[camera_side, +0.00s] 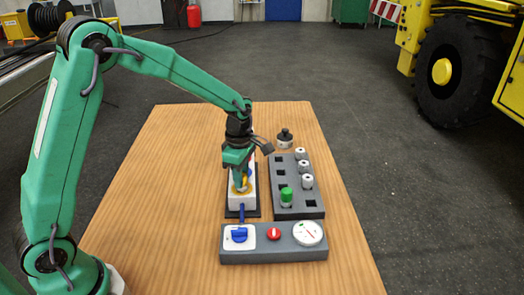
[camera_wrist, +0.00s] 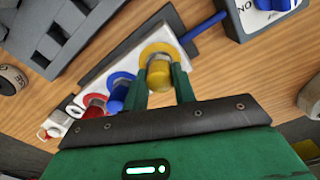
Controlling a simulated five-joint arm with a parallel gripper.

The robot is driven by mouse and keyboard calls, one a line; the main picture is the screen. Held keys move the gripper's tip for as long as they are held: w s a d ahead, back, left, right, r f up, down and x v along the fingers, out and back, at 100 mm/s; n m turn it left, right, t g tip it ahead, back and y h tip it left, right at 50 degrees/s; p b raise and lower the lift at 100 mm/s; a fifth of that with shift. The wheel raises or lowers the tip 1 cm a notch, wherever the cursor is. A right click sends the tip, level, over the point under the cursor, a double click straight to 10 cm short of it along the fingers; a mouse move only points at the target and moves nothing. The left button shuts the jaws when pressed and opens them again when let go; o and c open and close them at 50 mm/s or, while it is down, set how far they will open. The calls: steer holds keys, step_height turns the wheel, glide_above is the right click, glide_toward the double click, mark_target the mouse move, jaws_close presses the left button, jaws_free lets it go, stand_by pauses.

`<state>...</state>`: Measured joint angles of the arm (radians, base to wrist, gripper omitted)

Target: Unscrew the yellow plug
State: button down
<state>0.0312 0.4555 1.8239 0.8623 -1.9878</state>
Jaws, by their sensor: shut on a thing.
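The yellow plug (camera_wrist: 158,72) stands in a yellow ring on the white block (camera_wrist: 184,48). My gripper (camera_wrist: 162,78) has one green finger on each side of the plug and is shut on it. In the side view my gripper (camera_side: 240,182) points down at the front part of the white block (camera_side: 239,201). Only a little of the yellow part (camera_side: 241,188) shows there. In the wrist view a blue plug (camera_wrist: 118,91) and a red-ringed plug (camera_wrist: 95,103) stand in line beside the yellow one. My fingers partly hide the blue plug.
A grey tray (camera_side: 297,213) with square pockets lies right of the block, holding a green-capped part (camera_side: 286,196) and several grey-white cylinders (camera_side: 304,167). A grey panel (camera_side: 262,257) with a gauge (camera_side: 307,233) lies in front. A black-topped part (camera_side: 284,138) stands behind the tray. Left wood is clear.

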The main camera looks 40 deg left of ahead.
steer(key=n, duration=0.5)
steer(key=shift+r, duration=0.1)
steer(key=n, duration=0.5)
steer(key=shift+n, duration=0.3)
steer(key=c, duration=1.2)
jaws_free()
steer(key=m, duration=0.6)
steer(key=shift+m, duration=3)
